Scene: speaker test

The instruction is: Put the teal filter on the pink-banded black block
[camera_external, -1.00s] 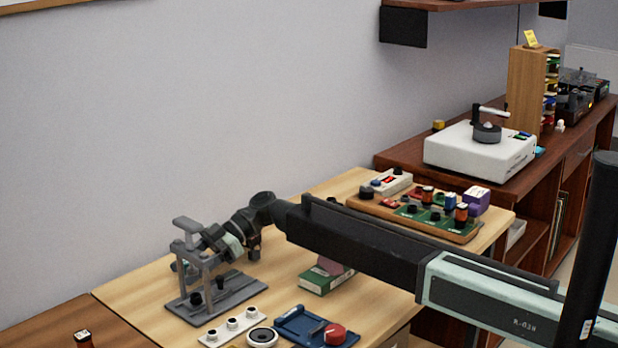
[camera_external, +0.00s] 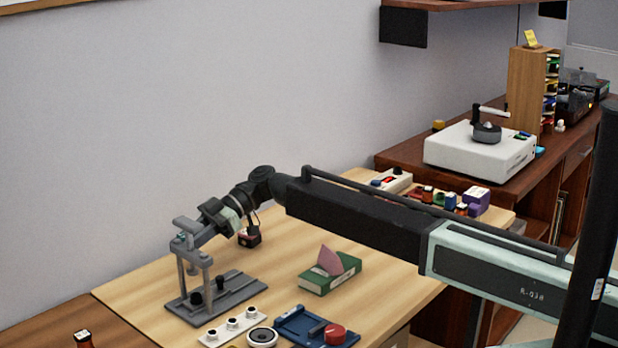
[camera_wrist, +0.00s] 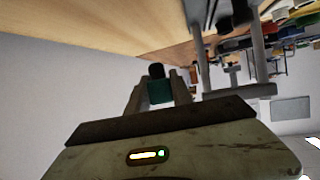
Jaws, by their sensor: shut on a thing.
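The teal filter (camera_wrist: 160,92), a small teal cylinder with a black end, sits between the two fingers of my gripper (camera_wrist: 158,88) in the wrist view. My gripper is shut on it. In the external view my gripper (camera_external: 186,240) is at the upper part of a grey stand, and the filter is too small and covered to make out well. A small black block with a pinkish band (camera_external: 250,238) appears on the table, right of my gripper and behind the stand, below my wrist. The filter is apart from this block.
The grey stand (camera_external: 236,290) is close to my gripper. A wooden board with small parts lies behind my arm. The table's left part is clear.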

